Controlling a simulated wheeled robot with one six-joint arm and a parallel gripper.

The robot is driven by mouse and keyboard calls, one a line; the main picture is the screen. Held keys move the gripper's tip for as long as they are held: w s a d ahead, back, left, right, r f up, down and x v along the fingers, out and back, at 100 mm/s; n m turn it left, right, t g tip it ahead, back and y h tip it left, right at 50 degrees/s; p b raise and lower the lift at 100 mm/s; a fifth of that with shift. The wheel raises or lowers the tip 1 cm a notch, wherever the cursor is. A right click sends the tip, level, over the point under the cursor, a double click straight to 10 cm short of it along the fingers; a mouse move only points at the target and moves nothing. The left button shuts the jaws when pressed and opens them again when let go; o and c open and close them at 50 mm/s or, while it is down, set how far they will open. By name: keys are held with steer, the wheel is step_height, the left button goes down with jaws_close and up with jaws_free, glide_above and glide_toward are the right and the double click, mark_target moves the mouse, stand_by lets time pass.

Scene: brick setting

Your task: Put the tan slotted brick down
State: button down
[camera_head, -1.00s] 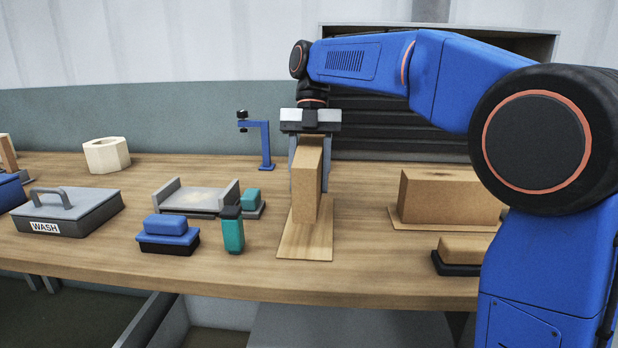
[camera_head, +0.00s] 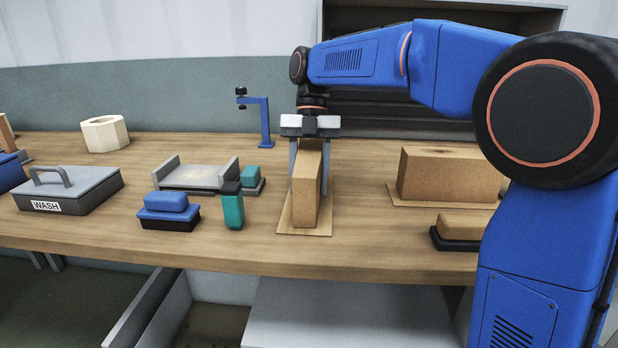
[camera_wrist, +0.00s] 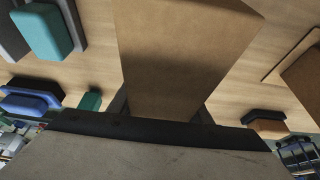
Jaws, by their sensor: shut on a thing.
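The tan brick (camera_head: 306,195) stands upright between the fingers of my gripper (camera_head: 309,165), which is shut on it near its top. Its lower end is at a thin tan board (camera_head: 318,225) on the bench and looks to be touching or very close to it. In the wrist view the brick (camera_wrist: 180,60) fills the middle, between the two fingers (camera_wrist: 161,110). No slot shows clearly on the faces in view.
A second tan block (camera_head: 440,175) stands on its own board at right, with a tan-topped black brush (camera_head: 462,228) in front. At left are a teal bottle (camera_head: 232,208), a blue brush (camera_head: 167,208), a grey tray (camera_head: 200,180) and a WASH box (camera_head: 75,190).

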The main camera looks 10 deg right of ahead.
mark_target(310, 150)
steer(key=c, duration=0.9)
jaws_free()
steer(key=shift+c, duration=0.2)
steer(key=v, duration=0.7)
steer(key=shift+w+r, duration=0.1)
steer(key=shift+r, duration=0.2)
